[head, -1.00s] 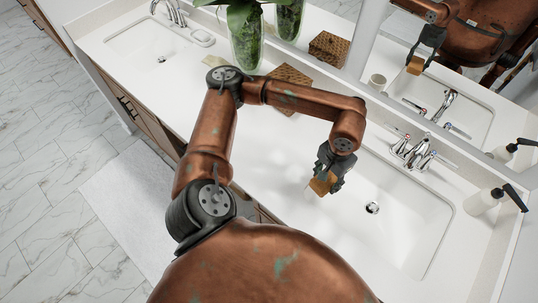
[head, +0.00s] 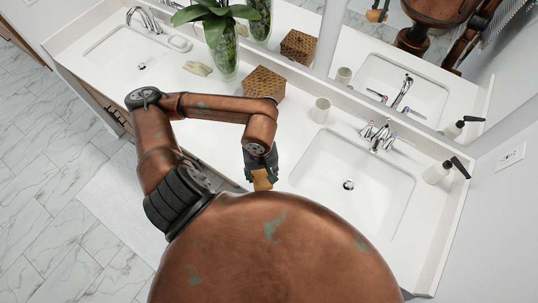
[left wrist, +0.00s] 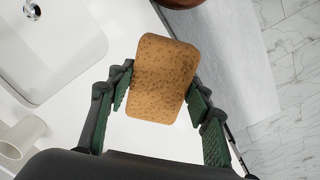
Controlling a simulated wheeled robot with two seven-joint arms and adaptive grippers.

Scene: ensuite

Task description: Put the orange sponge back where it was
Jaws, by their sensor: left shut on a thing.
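The orange sponge (head: 263,180) is a tan-orange block held below my left gripper (head: 262,172) in the head view. In the left wrist view the sponge (left wrist: 162,78) is upright between the two green-padded fingers of my left gripper (left wrist: 159,92), which is shut on its sides. It is over the front part of the white counter (head: 222,137), left of the right-hand sink (head: 365,190). I cannot tell its height above the counter. My right gripper is not in view.
A white cup (head: 320,110) stands behind the right-hand sink's left corner. A woven box (head: 264,84), a plant vase (head: 223,55) and a pale cloth-like item (head: 197,69) are further left. A pump bottle (head: 438,172) is at the right.

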